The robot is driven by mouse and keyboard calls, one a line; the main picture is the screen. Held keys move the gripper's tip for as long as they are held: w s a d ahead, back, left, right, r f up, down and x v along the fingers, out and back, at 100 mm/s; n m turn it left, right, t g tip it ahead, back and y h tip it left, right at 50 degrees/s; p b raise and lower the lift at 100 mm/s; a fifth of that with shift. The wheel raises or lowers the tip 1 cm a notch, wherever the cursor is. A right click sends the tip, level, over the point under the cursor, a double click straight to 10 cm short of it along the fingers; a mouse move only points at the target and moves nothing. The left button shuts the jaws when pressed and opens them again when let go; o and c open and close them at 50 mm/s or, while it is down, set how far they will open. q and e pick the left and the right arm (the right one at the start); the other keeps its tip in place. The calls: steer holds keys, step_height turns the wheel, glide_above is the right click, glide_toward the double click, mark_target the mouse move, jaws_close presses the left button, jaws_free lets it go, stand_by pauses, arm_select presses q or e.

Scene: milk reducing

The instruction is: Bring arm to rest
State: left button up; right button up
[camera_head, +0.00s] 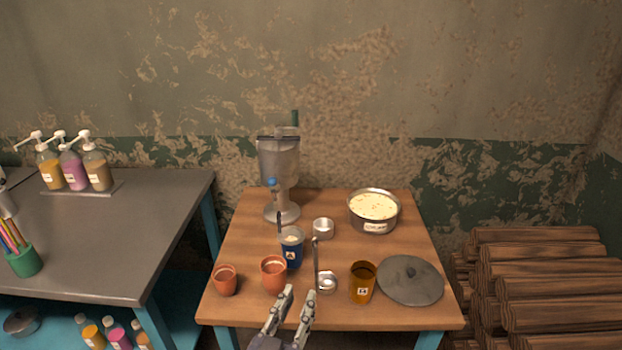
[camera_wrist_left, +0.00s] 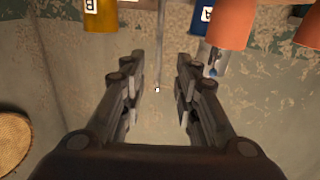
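My left gripper (camera_head: 292,308) is at the front edge of the wooden table (camera_head: 239,246) in the head view, its two fingers apart with nothing between them. The left wrist view also shows the left gripper (camera_wrist_left: 158,88) open and empty. A ladle (camera_head: 316,262) with an upright handle stands just beyond the fingertips, apart from them. A brown cup (camera_head: 362,284) is to the right of the gripper, and a clay cup (camera_head: 273,274) is to its left. My right gripper is not in view.
A blue cup (camera_head: 291,248), a pot of milk (camera_head: 374,211), a lid (camera_head: 410,280), a metal dispenser (camera_head: 279,170) and another clay cup (camera_head: 225,281) stand on the table. A grey table (camera_head: 120,240) is at left; logs (camera_head: 545,285) are stacked at right.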

arm_select(q)
steer(key=s+a+f+n+g+y, duration=0.1)
steer(key=s+a+f+g+y, duration=0.2)
steer(key=s+a+f+g, duration=0.55)
steer(key=s+a+f+g+y, duration=0.1)
steer(key=s+a+f+g, duration=0.25)
steer(key=s, duration=0.35)
steer(key=s+a+f+g+y, duration=0.1)
steer(key=s+a+f+g, duration=0.1)
steer(key=s+a+f, duration=0.45)
steer(key=s+d+f+g, duration=0.1)
steer(key=s+f, duration=0.1)
steer(key=f, duration=1)
steer(key=s+d+f, duration=0.1)
steer(key=s+f, duration=0.1)
steer(key=f, duration=1.1)
steer(key=s+a+f+g, duration=0.1)
steer(key=s+a+f, duration=0.2)
steer(key=s+f, duration=1.1)
steer(key=shift+s+f, duration=0.3)
steer(key=shift+s, duration=0.6)
